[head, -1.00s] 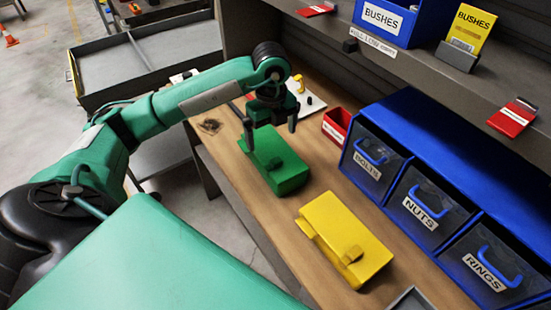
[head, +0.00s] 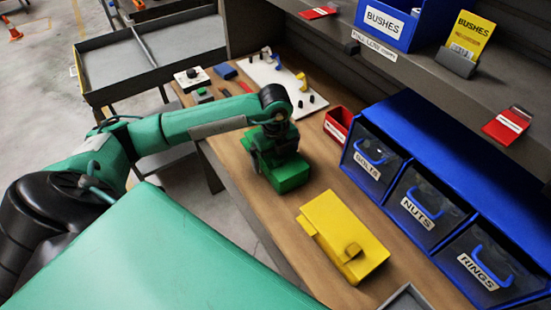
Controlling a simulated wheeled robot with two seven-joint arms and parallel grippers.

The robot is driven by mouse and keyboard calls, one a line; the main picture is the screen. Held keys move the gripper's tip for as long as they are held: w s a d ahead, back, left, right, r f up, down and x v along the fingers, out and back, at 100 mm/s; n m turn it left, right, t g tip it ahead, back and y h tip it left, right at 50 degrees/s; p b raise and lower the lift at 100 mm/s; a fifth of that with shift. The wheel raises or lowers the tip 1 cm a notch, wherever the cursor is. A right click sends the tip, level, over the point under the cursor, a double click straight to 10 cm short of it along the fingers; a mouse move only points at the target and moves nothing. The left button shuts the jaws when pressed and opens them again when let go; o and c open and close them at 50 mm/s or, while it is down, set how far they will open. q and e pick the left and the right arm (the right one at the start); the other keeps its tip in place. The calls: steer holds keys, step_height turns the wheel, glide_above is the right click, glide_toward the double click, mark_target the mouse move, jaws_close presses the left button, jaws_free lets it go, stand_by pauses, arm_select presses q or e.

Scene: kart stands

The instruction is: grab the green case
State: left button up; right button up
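The green case (head: 288,178) lies on the wooden bench top. My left gripper (head: 273,158) is lowered onto it from above, and its wrist covers the middle of the case. One dark finger shows along the left side of the case. The other finger is hard to make out, so I cannot tell whether they are shut on it. The case appears to rest on the bench. My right gripper is not in view.
A yellow case (head: 343,237) lies nearer on the bench. A blue drawer unit (head: 440,150) stands to the right, with a small red bin (head: 338,124) at its far end. A white pegboard (head: 284,84) and small parts lie behind my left arm. A grey shelf (head: 420,65) is above.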

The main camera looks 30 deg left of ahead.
arm_select(q)
steer(key=c, duration=1)
steer(key=shift+r, duration=0.1)
steer(key=shift+c, duration=0.2)
